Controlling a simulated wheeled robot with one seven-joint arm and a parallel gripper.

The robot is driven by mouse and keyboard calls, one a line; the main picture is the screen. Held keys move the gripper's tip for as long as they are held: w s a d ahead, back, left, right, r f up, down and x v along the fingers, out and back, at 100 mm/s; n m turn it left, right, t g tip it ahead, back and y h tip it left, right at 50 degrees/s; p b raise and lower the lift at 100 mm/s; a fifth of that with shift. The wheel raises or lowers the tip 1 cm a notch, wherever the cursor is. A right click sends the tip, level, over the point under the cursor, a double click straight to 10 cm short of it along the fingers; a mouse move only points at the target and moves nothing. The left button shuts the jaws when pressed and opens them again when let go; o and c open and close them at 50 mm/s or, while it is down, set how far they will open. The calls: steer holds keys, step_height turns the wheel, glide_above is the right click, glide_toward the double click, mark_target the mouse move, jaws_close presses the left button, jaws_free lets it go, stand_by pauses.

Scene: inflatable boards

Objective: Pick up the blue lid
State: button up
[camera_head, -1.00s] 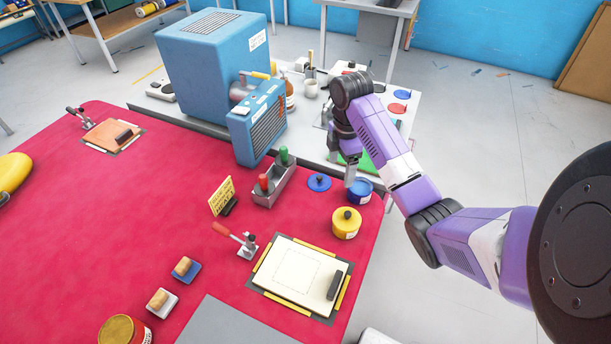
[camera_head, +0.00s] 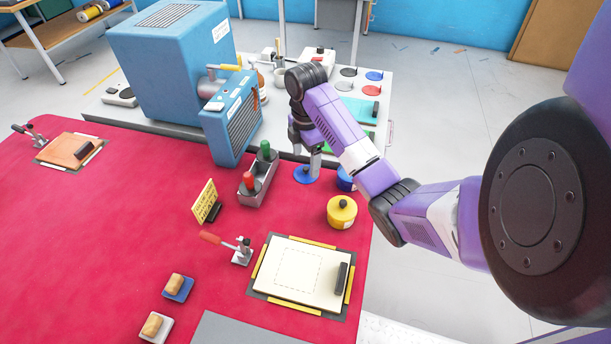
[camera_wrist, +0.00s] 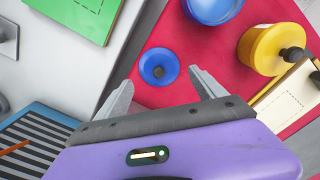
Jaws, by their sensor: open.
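The blue lid (camera_head: 304,175) lies flat on the red table near its back right edge, partly hidden by my gripper in the head view. In the wrist view the blue lid (camera_wrist: 146,66) is a round disc with a dark knob (camera_wrist: 158,71), seen between and beyond my fingertips. My gripper (camera_wrist: 160,86) is open and empty, with one finger on either side of the lid's line. In the head view my gripper (camera_head: 311,160) points down over the lid. I cannot tell the exact gap between them.
An open blue pot (camera_head: 345,180) stands just right of the lid, and a yellow lidded pot (camera_head: 341,211) in front of it. A grey tray (camera_head: 258,188) with red and green handled tools is to the left. A blue machine (camera_head: 238,118) stands behind.

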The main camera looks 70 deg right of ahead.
mark_target(306, 168)
step_height(306, 168, down, 4)
steer(key=shift+d+f, duration=0.1)
steer(key=c, duration=1.4)
steer(key=shift+c, duration=1)
